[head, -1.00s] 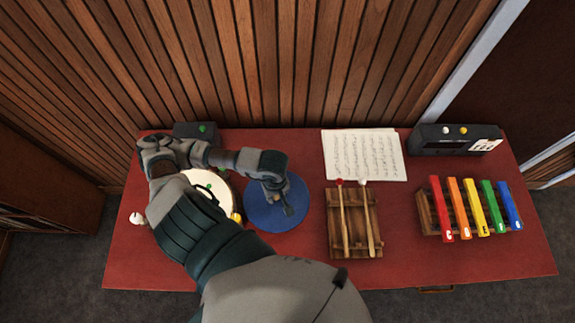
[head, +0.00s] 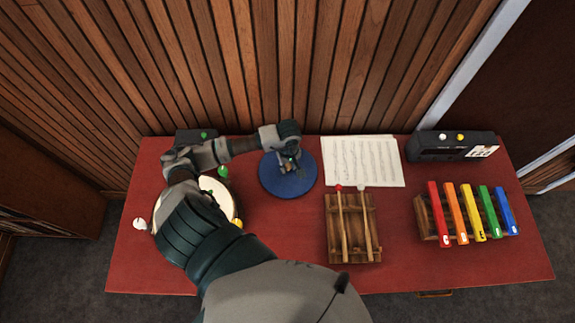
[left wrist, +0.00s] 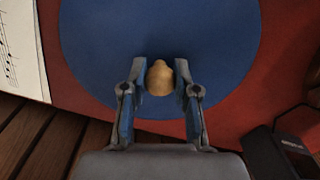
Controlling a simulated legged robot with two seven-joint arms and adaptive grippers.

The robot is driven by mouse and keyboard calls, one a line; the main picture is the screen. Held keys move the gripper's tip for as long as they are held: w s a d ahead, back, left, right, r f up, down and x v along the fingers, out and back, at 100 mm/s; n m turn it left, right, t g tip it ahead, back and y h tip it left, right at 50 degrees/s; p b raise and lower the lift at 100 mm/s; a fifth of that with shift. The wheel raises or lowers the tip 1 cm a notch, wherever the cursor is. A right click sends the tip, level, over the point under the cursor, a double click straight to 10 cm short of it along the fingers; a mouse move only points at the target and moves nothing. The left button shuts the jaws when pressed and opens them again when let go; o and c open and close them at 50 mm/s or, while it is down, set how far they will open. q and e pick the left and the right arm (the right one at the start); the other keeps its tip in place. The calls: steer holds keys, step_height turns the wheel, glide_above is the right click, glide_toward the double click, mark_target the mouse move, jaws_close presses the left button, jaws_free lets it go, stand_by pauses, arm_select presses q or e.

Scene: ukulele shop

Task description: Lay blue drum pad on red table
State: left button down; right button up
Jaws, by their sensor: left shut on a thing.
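The blue drum pad (head: 304,180) is a round disc over the back middle of the red table (head: 398,225). A tan knob (left wrist: 160,82) shows in front of the blue disc in the left wrist view. My left gripper (head: 289,163) is above the pad, with its fingers on both sides of the knob and shut on it. The blue disc (left wrist: 160,30) fills much of the left wrist view, with red table around it. I cannot tell whether the pad touches the table or hangs just above it. My right gripper is not in view.
A white drum (head: 222,192) is partly hidden by my arm at left. Sheet music (head: 362,160) lies right of the pad, and a wooden rack (head: 354,245) with two mallets is in front. Colored chime bars (head: 470,212) and a black box (head: 450,146) are at right.

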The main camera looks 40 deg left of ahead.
arm_select(q)
steer(key=shift+d+f, duration=0.15)
steer(key=shift+d, duration=0.5)
steer(key=c, duration=1.1)
jaws_free()
steer(key=shift+a, duration=0.15)
steer(key=shift+o, duration=1.1)
steer(key=shift+a, duration=0.2)
steer(key=shift+a+f, duration=0.15)
steer(key=shift+a, duration=0.1)
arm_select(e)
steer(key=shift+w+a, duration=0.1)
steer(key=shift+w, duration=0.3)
